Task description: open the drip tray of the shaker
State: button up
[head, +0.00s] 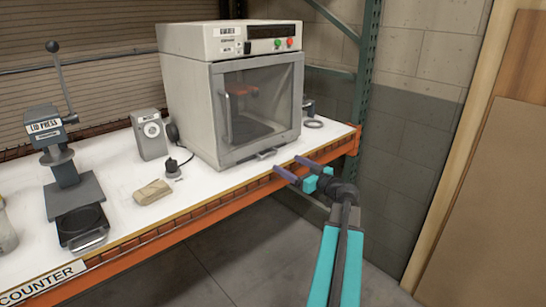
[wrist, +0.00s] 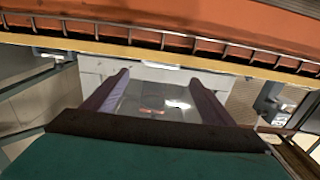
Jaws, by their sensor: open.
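The shaker (head: 182,75) is a pale box with a glass door, standing on the white counter in the head view. The drip tray (head: 266,154) shows as a small grey handle-like piece low at the shaker's front, below the door. My gripper (head: 295,167) is open and empty, just in front of the counter's edge and to the right of the tray piece, apart from it. In the wrist view, my gripper's two purple fingers (wrist: 159,78) are spread, with the shaker's glass door (wrist: 150,102) seen between them. The tray's handle is hard to make out there.
The counter's orange beam (head: 215,208) runs along the front, close to my gripper; it also crosses the top of the wrist view (wrist: 200,20). A lid press (head: 66,180), a small grey box (head: 149,134) and a tan packet (head: 152,192) stand left. A green post (head: 367,65) rises right.

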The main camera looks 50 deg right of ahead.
aim_at(274, 161)
jog(key=w, duration=0.3)
jog(key=w+p, duration=0.1)
jog(key=w, duration=0.2)
jog(key=w+p, duration=0.1)
jog(key=w, duration=0.2)
jog(key=shift+w+d, duration=0.25)
jog(key=shift+d, duration=0.05)
